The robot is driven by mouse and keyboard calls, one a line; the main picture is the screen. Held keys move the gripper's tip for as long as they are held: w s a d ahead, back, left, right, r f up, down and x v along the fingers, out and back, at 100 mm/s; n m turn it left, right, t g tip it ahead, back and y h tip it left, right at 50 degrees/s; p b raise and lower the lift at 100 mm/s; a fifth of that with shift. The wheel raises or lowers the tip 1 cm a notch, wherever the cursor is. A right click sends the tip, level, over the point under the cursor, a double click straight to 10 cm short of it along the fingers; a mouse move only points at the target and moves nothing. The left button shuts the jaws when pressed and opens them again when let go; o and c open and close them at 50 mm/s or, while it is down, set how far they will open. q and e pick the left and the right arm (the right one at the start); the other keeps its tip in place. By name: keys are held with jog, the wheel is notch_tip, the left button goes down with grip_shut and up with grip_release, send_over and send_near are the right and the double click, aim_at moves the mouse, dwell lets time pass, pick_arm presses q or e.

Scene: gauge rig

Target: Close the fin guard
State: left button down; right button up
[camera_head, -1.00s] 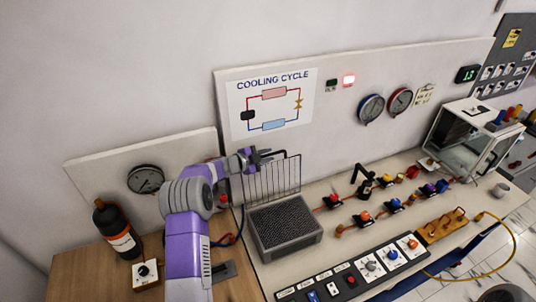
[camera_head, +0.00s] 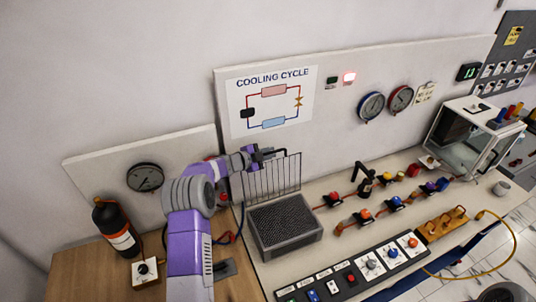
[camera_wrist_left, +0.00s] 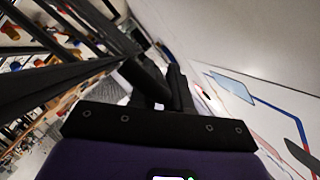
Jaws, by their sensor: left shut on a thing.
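The fin guard (camera_head: 272,182), a dark wire grille, stands upright and open at the back of the grey finned box (camera_head: 285,234). The dark fins on top of the box are uncovered. My left gripper (camera_head: 264,154) is at the guard's upper edge, by its top left part. In the left wrist view the gripper's dark fingers (camera_wrist_left: 160,88) are close together, with the guard's bars (camera_wrist_left: 60,75) beside them at the left. The exact contact between fingers and guard is hard to make out. My right gripper is not in view.
A COOLING CYCLE panel (camera_head: 271,98) hangs on the wall behind the guard. Valves with coloured knobs (camera_head: 365,214) stand right of the box, and a switch panel (camera_head: 352,272) lies in front. A dark bottle (camera_head: 117,232) stands at left.

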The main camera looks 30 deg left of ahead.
pick_arm(q)
jog(key=s+d+m+t+b, duration=0.1)
jog(key=s+d+b, duration=0.4)
jog(key=b, duration=0.6)
jog(key=shift+s+d+f+m+y, duration=0.15)
jog(key=shift+s+d+m+y, duration=0.25)
jog(key=shift+d, duration=0.45)
jog(key=shift+w, duration=0.1)
jog(key=c, duration=1.4)
grip_release()
jog(key=shift+c, duration=0.2)
jog(key=v, duration=0.7)
jog(key=shift+s+a, duration=0.15)
jog(key=shift+s, duration=0.05)
jog(key=shift+s, duration=0.1)
